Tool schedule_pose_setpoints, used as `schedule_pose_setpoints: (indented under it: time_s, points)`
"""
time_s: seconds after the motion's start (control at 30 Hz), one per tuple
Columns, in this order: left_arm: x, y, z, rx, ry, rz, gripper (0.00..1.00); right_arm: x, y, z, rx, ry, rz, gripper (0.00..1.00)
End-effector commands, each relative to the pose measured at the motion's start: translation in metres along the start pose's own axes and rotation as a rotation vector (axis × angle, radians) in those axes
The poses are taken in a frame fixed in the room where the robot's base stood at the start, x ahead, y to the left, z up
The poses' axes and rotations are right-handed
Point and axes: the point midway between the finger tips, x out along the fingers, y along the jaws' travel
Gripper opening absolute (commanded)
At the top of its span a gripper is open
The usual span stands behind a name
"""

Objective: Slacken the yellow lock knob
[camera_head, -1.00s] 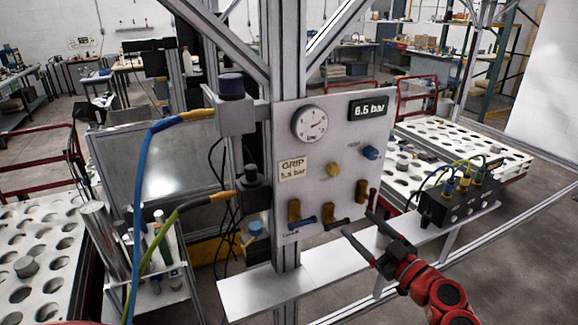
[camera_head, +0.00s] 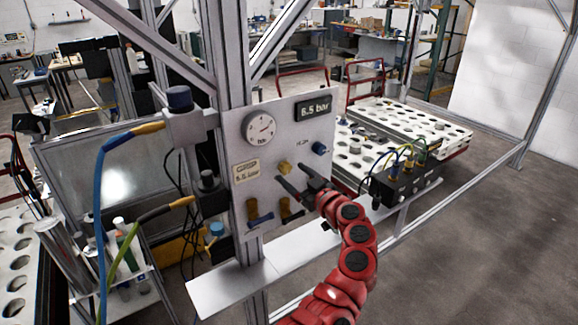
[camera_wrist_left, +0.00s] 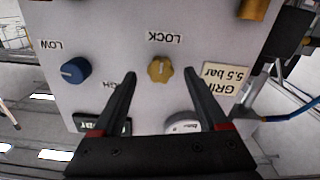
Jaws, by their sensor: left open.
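The yellow lock knob (camera_head: 284,167) sits on the grey panel (camera_head: 285,130). In the left wrist view the knob (camera_wrist_left: 160,69) is lobed and has a LOCK label beside it, which appears upside down. My left gripper (camera_head: 294,173), on the red arm, is open in front of the panel. In the left wrist view its two dark fingers (camera_wrist_left: 160,76) point at the panel, one on each side of the knob, with gaps between. I cannot tell how far the tips are from the panel. My right gripper is not in view.
A blue knob (camera_head: 320,148), a dial gauge (camera_head: 258,128) and a 6.5 bar display (camera_head: 313,108) share the panel, with a GRIP 5.5 bar label (camera_head: 246,172). Yellow-bodied valves (camera_head: 254,214) sit low on it. A black block with cables (camera_head: 405,183) stands at right.

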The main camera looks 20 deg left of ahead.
Motion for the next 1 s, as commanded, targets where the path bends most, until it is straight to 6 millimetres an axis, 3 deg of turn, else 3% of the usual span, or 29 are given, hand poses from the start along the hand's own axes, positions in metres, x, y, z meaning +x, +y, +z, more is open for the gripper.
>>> schedule_pose_setpoints:
  time_s: [0.2, 0.53, 0.93, 1.0]
  points:
    - [0.022, 0.000, -0.002, 0.000, 0.002, -0.001, 0.77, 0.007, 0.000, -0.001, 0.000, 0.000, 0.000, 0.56]
    - [0.025, 0.000, 0.000, 0.000, 0.001, -0.002, 0.75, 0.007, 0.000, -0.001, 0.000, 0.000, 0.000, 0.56]
    - [0.025, 0.000, 0.000, 0.000, 0.001, -0.001, 0.03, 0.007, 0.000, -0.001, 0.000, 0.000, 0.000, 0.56]
    - [0.025, 0.000, 0.000, 0.000, 0.001, -0.001, 0.00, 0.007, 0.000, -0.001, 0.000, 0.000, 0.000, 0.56]
